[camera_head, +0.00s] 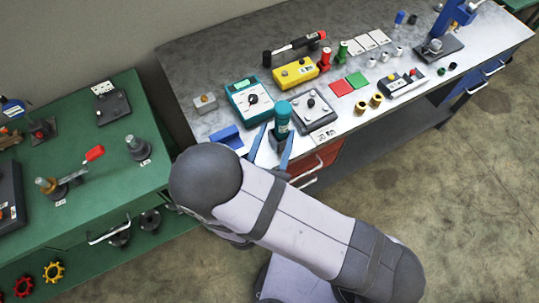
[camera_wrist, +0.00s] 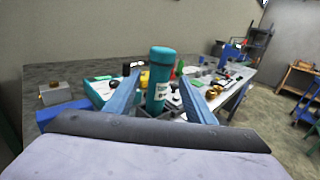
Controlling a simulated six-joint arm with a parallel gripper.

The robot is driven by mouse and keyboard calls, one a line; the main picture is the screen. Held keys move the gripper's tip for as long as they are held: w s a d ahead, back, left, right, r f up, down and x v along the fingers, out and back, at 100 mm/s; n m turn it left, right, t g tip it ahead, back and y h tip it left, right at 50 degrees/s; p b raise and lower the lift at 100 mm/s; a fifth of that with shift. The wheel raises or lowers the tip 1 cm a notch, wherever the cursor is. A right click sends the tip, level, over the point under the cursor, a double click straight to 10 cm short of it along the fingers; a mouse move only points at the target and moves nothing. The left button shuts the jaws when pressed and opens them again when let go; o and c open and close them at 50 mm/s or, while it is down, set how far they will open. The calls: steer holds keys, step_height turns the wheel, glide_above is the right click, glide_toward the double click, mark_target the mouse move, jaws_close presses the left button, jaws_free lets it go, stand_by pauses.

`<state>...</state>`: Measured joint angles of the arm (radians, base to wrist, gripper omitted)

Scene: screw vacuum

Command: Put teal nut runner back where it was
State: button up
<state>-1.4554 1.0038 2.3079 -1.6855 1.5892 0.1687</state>
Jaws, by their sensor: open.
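The teal nut runner (camera_head: 282,115) stands upright near the front edge of the grey workbench. Its teal body with a white label also shows in the wrist view (camera_wrist: 160,75). My gripper (camera_head: 275,143) has its two blue fingers spread at the bench edge, on the near side of the nut runner. In the wrist view, the nut runner appears between the open fingers (camera_wrist: 161,92), with a visible gap to each. The fingers and my arm partly hide the area around its base, so I cannot tell what it rests in.
A teal meter (camera_head: 250,98), a grey button box (camera_head: 312,110) and a blue block (camera_head: 227,137) crowd the nut runner. A yellow box (camera_head: 296,73) stands behind. A green bench (camera_head: 100,190) with tools is at left. Open floor lies at right.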

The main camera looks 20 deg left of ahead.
steer(key=shift+s+b, duration=0.65)
steer(key=shift+s, duration=2.1)
steer(key=shift+r, duration=0.1)
